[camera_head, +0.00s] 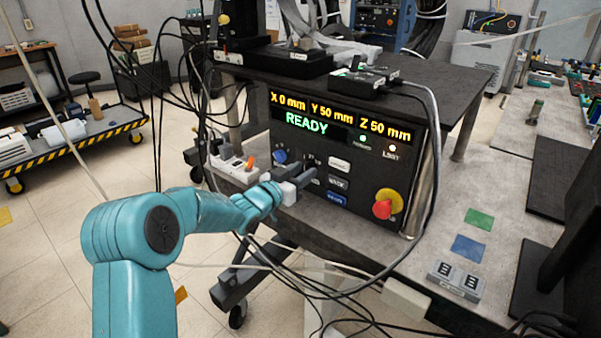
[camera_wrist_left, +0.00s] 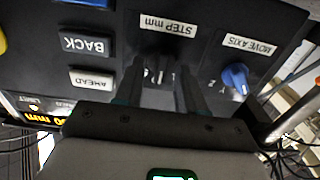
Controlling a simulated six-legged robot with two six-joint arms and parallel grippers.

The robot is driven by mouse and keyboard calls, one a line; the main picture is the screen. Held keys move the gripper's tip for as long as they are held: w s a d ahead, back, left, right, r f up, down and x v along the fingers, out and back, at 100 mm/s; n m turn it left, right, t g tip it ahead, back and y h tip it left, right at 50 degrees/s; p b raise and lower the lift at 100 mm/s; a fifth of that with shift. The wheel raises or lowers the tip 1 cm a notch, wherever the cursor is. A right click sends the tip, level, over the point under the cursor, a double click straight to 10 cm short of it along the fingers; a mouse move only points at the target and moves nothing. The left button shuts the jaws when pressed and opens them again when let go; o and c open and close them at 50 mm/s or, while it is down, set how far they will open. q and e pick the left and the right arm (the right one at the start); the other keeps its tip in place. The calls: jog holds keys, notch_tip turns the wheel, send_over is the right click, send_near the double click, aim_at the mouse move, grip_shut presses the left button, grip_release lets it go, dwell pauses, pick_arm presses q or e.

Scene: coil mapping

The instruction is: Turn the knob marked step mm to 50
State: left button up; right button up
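The control panel (camera_head: 355,200) has a display (camera_head: 338,122) reading X 0 mm, Y 50 mm, Z 50 mm and READY. In the wrist view, which is upside down, the STEP mm label (camera_wrist_left: 168,25) sits by a small dark knob (camera_wrist_left: 155,74) with pale marks around it. The knob's setting is too small to read. My left gripper (camera_head: 308,178) reaches the panel and hides this knob in the head view. In the wrist view my left gripper (camera_wrist_left: 158,78) has its fingers apart on either side of the knob, with gaps visible. My right gripper is not in view.
A blue MOVE AXIS knob (camera_wrist_left: 235,78) is beside the STEP knob. BACK (camera_wrist_left: 87,44) and AHEAD (camera_wrist_left: 91,79) buttons are on the other side. A red and yellow stop button (camera_head: 386,204) is at the panel's lower right. Loose cables (camera_head: 437,150) hang around the panel.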

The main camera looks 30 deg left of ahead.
pick_arm(q)
grip_shut()
jog(key=shift+f+m+b, duration=0.2)
jog(key=shift+m+b, duration=0.3)
jog(key=shift+b, duration=0.35)
jog(key=m+b, duration=0.4)
jog(key=b, duration=0.1)
jog(key=shift+f, duration=0.1)
jog(key=m+b, duration=0.2)
jog(key=shift+m, duration=0.3)
jog(key=shift+r+m+b, duration=0.2)
jog(key=shift+m+b, duration=0.5)
